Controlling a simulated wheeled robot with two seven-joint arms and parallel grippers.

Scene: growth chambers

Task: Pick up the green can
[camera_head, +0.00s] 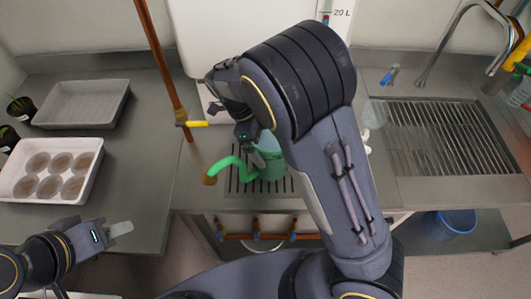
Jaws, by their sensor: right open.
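The green can (271,166), a watering can with a bright green curved spout pointing left, stands on a slotted drain grate in the counter. My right arm hides part of it. My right gripper (257,155) is open over the can's left upper side, by the base of the spout. I cannot tell whether its fingers touch the can. My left gripper (121,229) is low at the left, over the counter's front edge and away from the can. Its fingers are seen edge-on, so their opening is unclear.
A copper pipe (160,58) with a yellow valve handle (194,124) rises left of the can. A white tank (215,25) stands behind. A white tray of round dishes (86,191) and an empty grey tray (74,122) sit left. A sink rack (440,135) is at right.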

